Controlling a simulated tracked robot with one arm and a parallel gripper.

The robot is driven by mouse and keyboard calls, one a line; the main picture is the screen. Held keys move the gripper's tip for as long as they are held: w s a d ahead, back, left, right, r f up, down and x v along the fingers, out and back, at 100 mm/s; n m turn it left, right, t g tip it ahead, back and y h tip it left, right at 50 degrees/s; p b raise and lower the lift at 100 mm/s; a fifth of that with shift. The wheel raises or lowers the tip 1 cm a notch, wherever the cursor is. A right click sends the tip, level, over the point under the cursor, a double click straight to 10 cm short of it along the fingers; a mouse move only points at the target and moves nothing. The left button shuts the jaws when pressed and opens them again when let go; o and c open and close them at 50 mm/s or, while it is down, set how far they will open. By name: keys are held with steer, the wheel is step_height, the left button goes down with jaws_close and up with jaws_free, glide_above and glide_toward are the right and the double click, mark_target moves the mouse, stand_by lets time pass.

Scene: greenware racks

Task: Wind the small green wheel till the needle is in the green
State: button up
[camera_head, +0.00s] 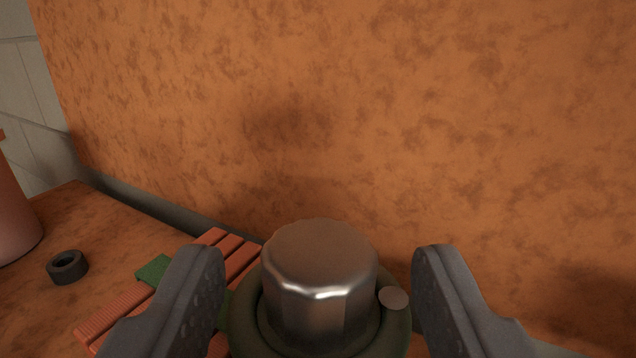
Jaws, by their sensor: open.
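A small dark green wheel (242,318) shows at the bottom centre, with a faceted silver metal hub (319,270) standing up from its middle. A pale round spot (393,298) sits on the right side of its rim. My gripper (328,275) is open, with one dark finger to the left of the hub and one to the right. A gap shows between the hub and each finger. The lower part of the wheel is cut off by the picture edge. No gauge or needle is in view.
A mottled orange-brown wall (330,110) rises close behind the wheel. To the left, a red slatted piece (118,312), a green block (154,270), a small black ring (67,266) and a pinkish cylinder (12,215) rest on the brown surface (110,225).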

mark_target(310, 307)
steer(key=shift+w+d, duration=0.15)
steer(key=shift+w, duration=1.6)
steer(key=c, duration=1)
steer(key=shift+a, duration=0.2)
steer(key=shift+d+r, duration=0.1)
